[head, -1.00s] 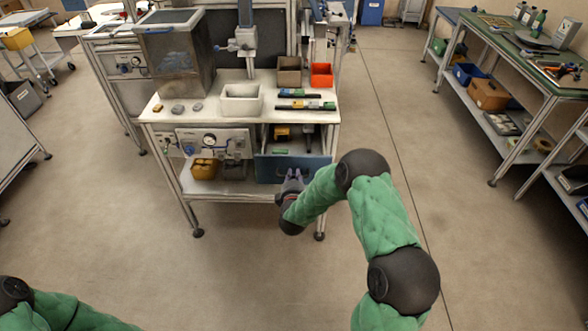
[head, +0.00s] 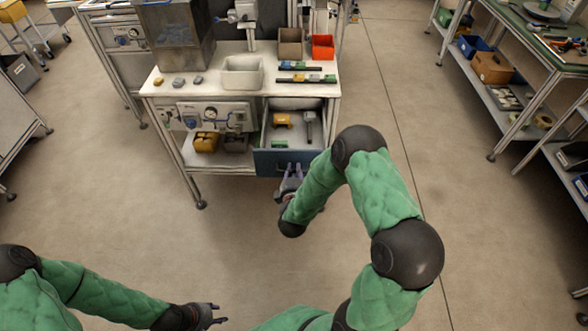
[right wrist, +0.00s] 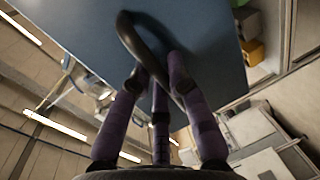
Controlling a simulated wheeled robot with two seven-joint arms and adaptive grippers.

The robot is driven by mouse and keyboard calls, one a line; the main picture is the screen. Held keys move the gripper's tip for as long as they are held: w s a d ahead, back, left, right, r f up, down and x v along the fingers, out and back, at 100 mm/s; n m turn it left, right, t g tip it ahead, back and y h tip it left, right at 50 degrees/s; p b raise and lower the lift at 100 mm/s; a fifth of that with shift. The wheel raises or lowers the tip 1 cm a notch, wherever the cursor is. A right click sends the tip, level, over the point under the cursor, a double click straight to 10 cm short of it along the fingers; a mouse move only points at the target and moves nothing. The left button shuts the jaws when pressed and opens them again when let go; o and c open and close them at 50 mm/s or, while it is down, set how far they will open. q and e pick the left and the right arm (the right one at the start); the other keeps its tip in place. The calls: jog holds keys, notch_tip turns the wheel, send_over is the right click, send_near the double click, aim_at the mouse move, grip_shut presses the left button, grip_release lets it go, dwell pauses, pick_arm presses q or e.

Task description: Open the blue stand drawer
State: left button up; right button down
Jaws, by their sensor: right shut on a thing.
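The blue drawer front (head: 263,162) is on the right side of the workbench stand. The drawer is pulled out, and its inside shows from above. My right gripper (head: 291,170) is at the drawer front in the head view. In the right wrist view, its purple fingers (right wrist: 158,85) close around the dark curved handle (right wrist: 134,38) on the blue face. My left gripper (head: 218,313) is at the bottom of the head view, empty, with its fingers apart, far from the stand.
The drawer holds a yellow item (head: 282,120), a dark hammer-like tool (head: 309,127) and a small green item (head: 280,144). The bench top (head: 215,95) carries a white bin (head: 242,74) and a red bin (head: 322,47). Open floor lies in front.

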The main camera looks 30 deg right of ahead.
jog(key=c, duration=1.1)
grip_release()
jog(key=shift+c, duration=0.2)
jog(key=v, duration=1.2)
jog(key=shift+a, duration=0.1)
jog(key=s+a+f+m+g+y, duration=0.1)
jog(key=a+f+m+g+y, duration=0.55)
jog(key=f, duration=0.65)
jog(key=s+a+f+m+g+y, duration=0.5)
jog(key=s+a, duration=0.5)
jog(key=s, duration=0.3)
notch_tip(320, 180, down, 3)
jog(key=shift+s+r+m+g, duration=0.1)
jog(key=shift+s+m+g, duration=0.15)
jog(key=shift+m+g, duration=0.75)
